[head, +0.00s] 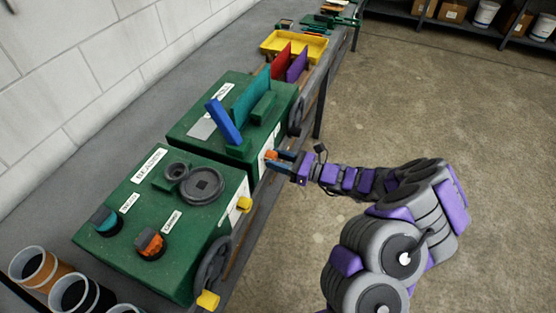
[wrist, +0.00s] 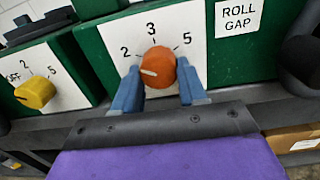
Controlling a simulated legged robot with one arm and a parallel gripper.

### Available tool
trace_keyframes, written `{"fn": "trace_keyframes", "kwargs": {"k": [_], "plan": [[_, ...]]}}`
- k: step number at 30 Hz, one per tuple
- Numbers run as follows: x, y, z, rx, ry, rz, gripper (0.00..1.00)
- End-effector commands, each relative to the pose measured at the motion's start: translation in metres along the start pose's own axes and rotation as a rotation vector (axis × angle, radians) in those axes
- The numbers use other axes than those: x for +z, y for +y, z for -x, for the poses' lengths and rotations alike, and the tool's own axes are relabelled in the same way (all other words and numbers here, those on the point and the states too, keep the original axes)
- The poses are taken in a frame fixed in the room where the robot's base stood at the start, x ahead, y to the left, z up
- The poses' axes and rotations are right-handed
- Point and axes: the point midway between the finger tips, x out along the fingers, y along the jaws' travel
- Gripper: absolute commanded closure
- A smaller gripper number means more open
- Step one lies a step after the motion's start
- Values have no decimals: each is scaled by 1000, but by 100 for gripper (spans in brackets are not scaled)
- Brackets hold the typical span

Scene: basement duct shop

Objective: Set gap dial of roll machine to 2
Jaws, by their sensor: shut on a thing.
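The gap dial is an orange round knob (wrist: 158,67) on a white plate (wrist: 190,35) marked 2, 3 and 5, beside a label reading ROLL GAP (wrist: 238,17). Its pale pointer line lies toward the left, a little below the 2 mark. My gripper (wrist: 160,88) has its blue fingers on the left and right sides of the knob, shut on it. In the head view, the knob (head: 271,155) is on the front of the farther green machine (head: 190,124), with my gripper (head: 277,160) at it from the right.
A nearer green machine (head: 110,200) carries a yellow knob (head: 244,204) on its front, marked OFF, 2 and 5 in the wrist view (wrist: 35,92). Dark handwheels (head: 212,262) stick out from the machine fronts. The concrete floor (head: 420,110) behind my arm is clear.

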Motion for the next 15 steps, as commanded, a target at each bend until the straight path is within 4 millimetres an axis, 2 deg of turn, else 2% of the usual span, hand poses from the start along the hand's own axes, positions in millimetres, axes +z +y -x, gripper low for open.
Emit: {"fn": "trace_keyframes", "kwargs": {"k": [3, 4, 11, 15], "plan": [[0, -2, 1, -4, 1, 1, 89], [0, -1, 1, -4, 1, 1, 55], [1, 0, 0, -2, -1, 1, 34], [1, 1, 0, -2, -2, 1, 33]]}}
